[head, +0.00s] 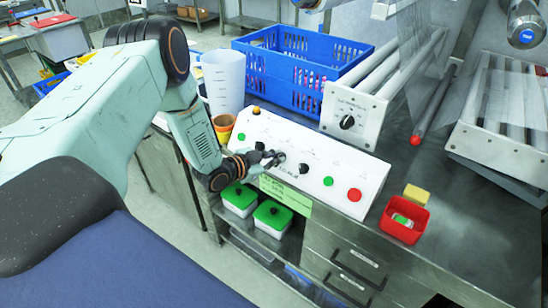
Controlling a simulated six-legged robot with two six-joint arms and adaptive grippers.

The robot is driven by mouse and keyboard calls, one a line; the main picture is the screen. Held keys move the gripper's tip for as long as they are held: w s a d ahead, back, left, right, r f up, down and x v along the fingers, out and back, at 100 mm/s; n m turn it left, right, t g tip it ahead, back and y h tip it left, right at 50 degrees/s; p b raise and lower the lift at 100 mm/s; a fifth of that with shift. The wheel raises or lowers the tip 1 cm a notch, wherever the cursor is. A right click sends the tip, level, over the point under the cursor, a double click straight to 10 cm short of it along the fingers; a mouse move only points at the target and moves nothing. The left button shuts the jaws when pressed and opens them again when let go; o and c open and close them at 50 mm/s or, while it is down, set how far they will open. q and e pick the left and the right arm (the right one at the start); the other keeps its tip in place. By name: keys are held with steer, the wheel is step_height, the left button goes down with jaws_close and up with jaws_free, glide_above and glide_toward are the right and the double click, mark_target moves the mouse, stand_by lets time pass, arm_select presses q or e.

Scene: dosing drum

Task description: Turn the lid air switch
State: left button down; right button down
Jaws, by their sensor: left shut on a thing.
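A white sloped control panel (318,160) stands on the steel bench, with buttons and small switches along its face. My left gripper (275,158) reaches in from the left and is shut on a small switch at the panel's left middle. The fingers hide most of that switch, and its printed label is too small to read clearly. A black knob (303,168) sits just right of the gripper, apart from it. Green buttons show at the left (241,137) and right (328,181), and a red button (354,195) at the far right. My right gripper is not in view.
Behind the panel are a blue crate (292,76), a clear jug (222,80) and a white box with a black knob (347,122). A red bin (404,220) stands right of the panel. Green-lidded tubs (272,216) sit below the panel's left part.

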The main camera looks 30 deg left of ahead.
arm_select(q)
steer(key=shift+w+d+r, duration=0.1)
steer(key=c, duration=1.4)
jaws_free()
steer(key=shift+w, duration=0.1)
steer(key=shift+s+a, duration=0.25)
steer(key=shift+s, duration=0.2)
steer(key=shift+v, duration=5.55)
steer(key=shift+d, duration=0.1)
